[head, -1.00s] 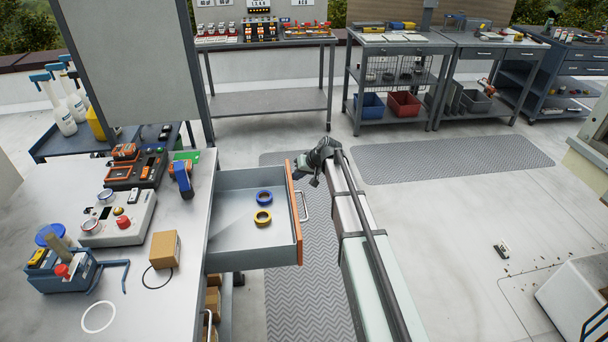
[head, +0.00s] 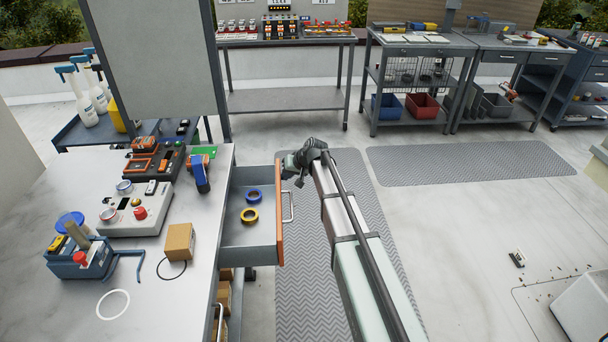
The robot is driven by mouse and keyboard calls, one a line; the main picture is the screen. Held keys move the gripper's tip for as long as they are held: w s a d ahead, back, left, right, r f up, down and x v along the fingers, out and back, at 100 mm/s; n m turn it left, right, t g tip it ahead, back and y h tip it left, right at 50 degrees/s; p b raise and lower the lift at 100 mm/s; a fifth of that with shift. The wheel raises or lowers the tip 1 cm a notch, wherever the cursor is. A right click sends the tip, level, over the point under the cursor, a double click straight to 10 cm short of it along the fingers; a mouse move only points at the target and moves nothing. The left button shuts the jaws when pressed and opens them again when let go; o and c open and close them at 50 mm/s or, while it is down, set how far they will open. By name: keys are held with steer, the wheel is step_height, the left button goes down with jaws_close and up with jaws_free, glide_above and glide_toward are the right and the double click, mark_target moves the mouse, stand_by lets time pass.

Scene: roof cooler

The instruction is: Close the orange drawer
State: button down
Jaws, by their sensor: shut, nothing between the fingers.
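The orange drawer (head: 280,214) has a grey tray and an orange front with a pale bar handle (head: 290,206). It stands partly open, out to the right of the workbench (head: 206,262). A blue tape roll (head: 254,195) and a yellow tape roll (head: 250,216) lie inside it. My gripper (head: 297,172) is at the far end of the drawer front, on its outer side. It is shut and holds nothing. Whether it touches the front I cannot tell.
The bench top holds a control box (head: 132,210), a blue tool caddy (head: 80,258), a cardboard box (head: 180,241) and a blue-handled tool (head: 200,174). A tall grey panel (head: 155,60) stands behind. The floor mat (head: 310,290) to the drawer's right is clear apart from my arm above it.

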glide_toward(246, 176)
steer(key=a+f, duration=0.4)
steer(key=f, duration=0.1)
steer(key=shift+f, duration=0.1)
